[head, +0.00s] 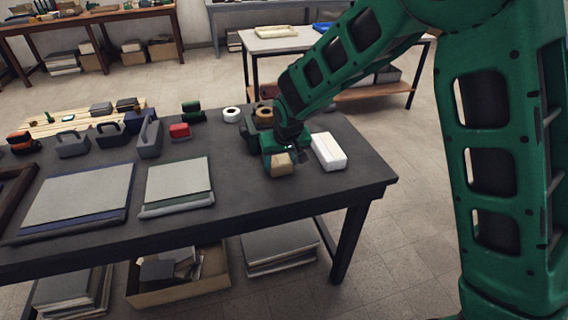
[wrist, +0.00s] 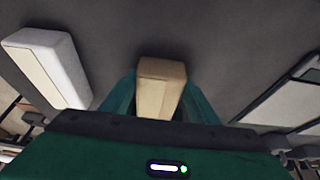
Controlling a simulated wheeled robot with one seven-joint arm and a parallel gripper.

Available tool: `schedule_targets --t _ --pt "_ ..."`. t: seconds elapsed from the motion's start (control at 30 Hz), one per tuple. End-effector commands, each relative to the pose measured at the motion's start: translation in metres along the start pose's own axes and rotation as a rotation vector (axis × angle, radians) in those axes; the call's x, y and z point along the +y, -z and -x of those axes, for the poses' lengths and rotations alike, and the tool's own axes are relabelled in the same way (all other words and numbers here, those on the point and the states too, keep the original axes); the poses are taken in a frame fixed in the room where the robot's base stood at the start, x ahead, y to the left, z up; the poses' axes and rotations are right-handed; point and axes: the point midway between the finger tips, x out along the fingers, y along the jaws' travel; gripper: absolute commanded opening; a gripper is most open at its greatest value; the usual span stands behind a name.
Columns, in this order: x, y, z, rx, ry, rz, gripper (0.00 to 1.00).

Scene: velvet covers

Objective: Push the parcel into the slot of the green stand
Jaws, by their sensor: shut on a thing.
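The parcel (head: 281,165) is a small tan box near the right end of the dark table. In the wrist view the parcel (wrist: 161,88) sits between the two green fingers, its far end sticking out past them. My gripper (head: 280,156) is shut on it, pointing down; whether the parcel touches the tabletop I cannot tell. A small green and dark object (head: 191,112) stands at the back of the table, left of my gripper. I cannot tell whether it is the green stand, and no slot shows clearly. My arm and gripper hide part of the table behind them.
A white box (head: 329,151) lies just right of my gripper, also in the wrist view (wrist: 47,65). Tape rolls (head: 231,115), a red block (head: 180,131) and grey handled tools (head: 150,138) stand behind and left. Stacked panels (head: 178,184) lie left, with bare tabletop between.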

Motion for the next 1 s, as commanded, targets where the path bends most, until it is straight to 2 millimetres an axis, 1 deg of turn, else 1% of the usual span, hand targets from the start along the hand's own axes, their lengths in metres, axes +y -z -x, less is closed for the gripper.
schedule_targets --t 0.37,0.4,0.47,0.5,0.83,0.93,1.0 --pt "-0.001 0.000 0.000 0.001 0.001 0.001 0.23" --pt "-0.001 0.000 0.000 0.001 0.001 0.001 0.57" --pt "-0.001 0.000 0.000 0.001 0.001 0.001 0.71" --pt "-0.001 0.000 0.000 0.001 0.001 0.001 0.76" --pt "-0.001 0.001 0.002 0.001 0.001 0.001 0.76" --pt "-0.001 0.001 0.011 0.002 0.002 0.001 0.76" --pt "-0.001 0.002 0.021 0.003 0.002 0.001 0.76"
